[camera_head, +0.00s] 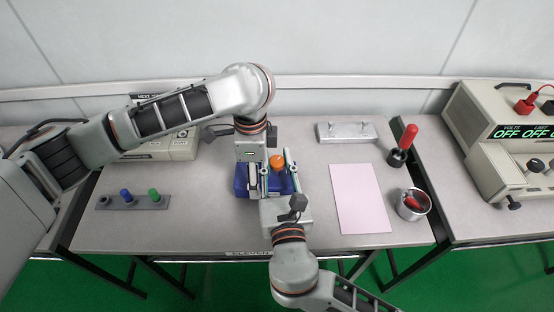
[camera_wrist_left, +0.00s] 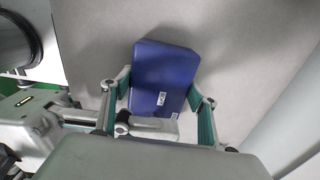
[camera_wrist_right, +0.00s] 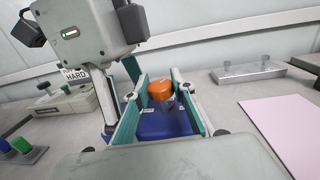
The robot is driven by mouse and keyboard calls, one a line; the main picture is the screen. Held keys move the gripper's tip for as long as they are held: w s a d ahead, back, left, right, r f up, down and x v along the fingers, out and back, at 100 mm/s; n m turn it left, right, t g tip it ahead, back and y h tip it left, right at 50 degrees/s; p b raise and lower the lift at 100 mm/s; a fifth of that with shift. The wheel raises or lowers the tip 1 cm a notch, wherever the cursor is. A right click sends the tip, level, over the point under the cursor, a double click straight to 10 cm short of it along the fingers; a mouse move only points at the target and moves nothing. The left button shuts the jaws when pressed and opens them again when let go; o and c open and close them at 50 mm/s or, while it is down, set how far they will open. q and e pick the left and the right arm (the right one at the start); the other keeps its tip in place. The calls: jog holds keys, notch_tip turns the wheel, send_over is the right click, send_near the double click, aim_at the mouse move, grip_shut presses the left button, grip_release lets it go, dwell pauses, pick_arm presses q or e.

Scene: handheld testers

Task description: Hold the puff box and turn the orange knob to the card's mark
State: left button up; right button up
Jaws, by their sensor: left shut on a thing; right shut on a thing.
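The puff box (camera_head: 243,186) is blue and sits on the grey table, partly hidden by both grippers. Its orange knob (camera_head: 277,161) stands on top and also shows in the right wrist view (camera_wrist_right: 160,90). My left gripper (camera_wrist_left: 165,108) is shut on the box; the box's blue side (camera_wrist_left: 165,75) with a small white label lies between its fingers. My right gripper (camera_wrist_right: 160,84) is shut on the knob, with one teal-padded finger on each side. A card (camera_wrist_right: 76,76) stands on the instrument behind; the word "HARD" is legible. The knob's pointer and markings are not clear.
A rack with blue and green plugs (camera_head: 130,202) lies at left. At right are a pink sheet (camera_head: 360,198), a metal bar (camera_head: 346,131), a red-handled tool (camera_head: 405,140) and a metal cup (camera_head: 412,205). A beige power supply (camera_head: 500,115) stands on the neighbouring table.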

aim_at(277, 168)
jog(key=shift+r+m+h, duration=0.1)
jog(key=shift+m+h, duration=0.2)
jog(key=shift+h, duration=0.2)
jog(key=o, duration=1.1)
jog(key=shift+a, duration=0.1)
jog(key=shift+s+a, duration=0.1)
jog(key=shift+s, duration=0.3)
jog(key=s, duration=0.6)
jog(key=shift+s+d, duration=0.2)
jog(key=shift+d, duration=0.05)
jog(key=shift+s+d, duration=0.15)
jog(key=shift+s, duration=0.25)
